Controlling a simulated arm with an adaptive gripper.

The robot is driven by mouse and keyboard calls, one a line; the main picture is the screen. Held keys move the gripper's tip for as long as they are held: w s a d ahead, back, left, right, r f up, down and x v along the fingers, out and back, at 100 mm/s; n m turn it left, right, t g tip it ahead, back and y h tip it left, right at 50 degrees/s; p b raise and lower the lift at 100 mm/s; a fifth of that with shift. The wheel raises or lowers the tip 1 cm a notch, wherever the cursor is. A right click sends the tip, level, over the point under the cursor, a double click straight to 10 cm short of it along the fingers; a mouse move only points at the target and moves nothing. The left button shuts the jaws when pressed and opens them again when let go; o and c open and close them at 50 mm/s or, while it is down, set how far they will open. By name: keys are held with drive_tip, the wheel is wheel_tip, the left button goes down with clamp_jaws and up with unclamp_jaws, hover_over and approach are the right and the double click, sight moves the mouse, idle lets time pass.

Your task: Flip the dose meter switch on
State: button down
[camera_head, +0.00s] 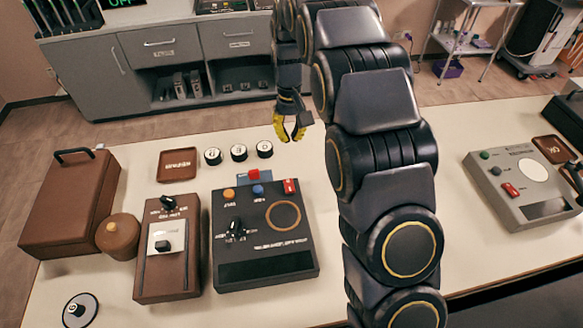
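Several control boxes stand on the table, and I cannot read which one is the dose meter. A black box (256,212) in the middle has a black knob (235,230), an orange button (229,194), a blue button (258,191), a red rocker switch (291,186) and an orange ring. A grey box (538,205) at the right has a white round face, a green knob (485,155) and a red switch (511,190). I cannot tell whether either switch is on. My gripper (290,134) has yellow fingers, apart and empty, in the air behind the black box.
A brown case (70,203), a round lidded pot (118,237), a small brown tray (177,165) and three round black-and-white pieces (238,153) are nearby. The table (335,290) is clear between the black and grey boxes, beneath my arm.

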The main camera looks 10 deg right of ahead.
sight(293, 187)
drive_tip(key=shift+s+r+g, duration=0.15)
drive_tip(key=shift+s+g, duration=0.05)
drive_tip(key=shift+g, duration=0.1)
drive_tip(key=f, duration=0.4)
drive_tip(key=s+f, duration=0.1)
drive_tip(key=f, duration=0.4)
drive_tip(key=s+f, duration=0.1)
drive_tip(key=f, duration=0.4)
